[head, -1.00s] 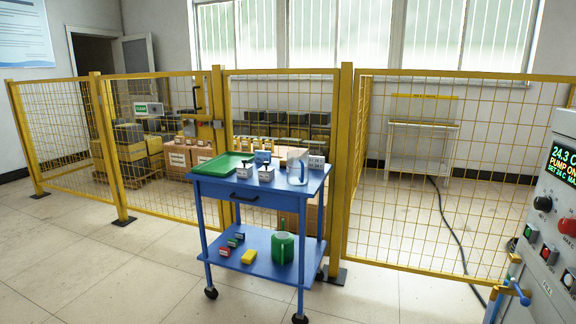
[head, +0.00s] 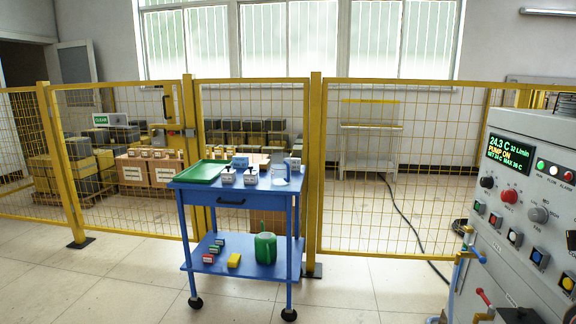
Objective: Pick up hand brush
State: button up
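I cannot make out a hand brush for certain at this size. A blue cart (head: 237,199) stands in front of the yellow fence. On its top are a green tray (head: 203,171), several small white and grey items (head: 228,176) with dark tops, and a clear jug (head: 281,168). On its lower shelf are small red and green blocks (head: 209,257), a yellow block (head: 234,260) and a green can (head: 265,248). My gripper is not in view.
A grey control console (head: 525,207) with a lit display stands at the right, with blue and red handles low beside it. The yellow mesh fence (head: 400,165) runs behind the cart. The tiled floor (head: 110,285) is open left of the cart.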

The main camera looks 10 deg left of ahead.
aim_at(264, 166)
jog(key=u, duration=0.8)
jog(key=z, duration=1.9)
jog(key=u, duration=1.85)
jog(key=i+u, duration=0.15)
jog(key=i, duration=0.45)
jog(key=i+l+u, duration=0.1)
jog(key=i, duration=0.45)
